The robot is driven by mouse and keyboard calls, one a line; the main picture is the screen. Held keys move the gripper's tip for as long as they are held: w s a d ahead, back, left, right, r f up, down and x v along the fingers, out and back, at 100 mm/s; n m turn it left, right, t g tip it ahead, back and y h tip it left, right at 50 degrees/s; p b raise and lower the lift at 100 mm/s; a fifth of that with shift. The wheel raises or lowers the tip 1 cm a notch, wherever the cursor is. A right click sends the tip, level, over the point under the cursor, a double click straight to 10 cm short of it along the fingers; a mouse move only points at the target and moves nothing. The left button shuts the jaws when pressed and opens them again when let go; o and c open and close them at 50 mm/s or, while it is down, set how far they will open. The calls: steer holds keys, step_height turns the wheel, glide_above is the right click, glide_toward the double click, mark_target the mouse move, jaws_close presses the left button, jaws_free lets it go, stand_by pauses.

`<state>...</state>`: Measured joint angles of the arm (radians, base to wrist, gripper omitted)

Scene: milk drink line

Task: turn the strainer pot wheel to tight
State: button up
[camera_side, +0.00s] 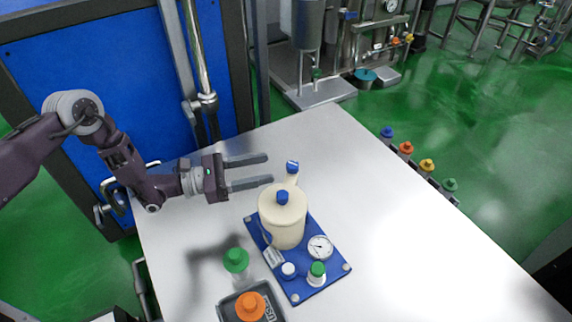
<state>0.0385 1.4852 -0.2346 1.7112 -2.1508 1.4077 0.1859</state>
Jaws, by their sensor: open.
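The strainer pot (283,222) is a cream cylinder with a lid, standing upright on a blue base plate (327,253). A blue knob (283,197) sits on the middle of its lid. A cream arm with a blue cap (292,167) rises at the pot's back. I cannot tell which of these parts is the wheel, or whether it is tight. My gripper (269,169) is open and empty, pointing right. Its fingertips are just left of the blue cap in the picture; I see no contact.
A green knob (236,260) and a grey tray (230,312) with an orange knob (250,306) are front left.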

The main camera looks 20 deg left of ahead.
mark_target(293, 167)
steer(key=x, duration=0.4)
steer(key=f+x, duration=0.1)
steer(key=x, duration=0.1)
steer(key=shift+w+d, duration=0.3)
steer(key=shift+w, duration=0.05)
steer(key=shift+c, duration=0.4)
jaws_close()
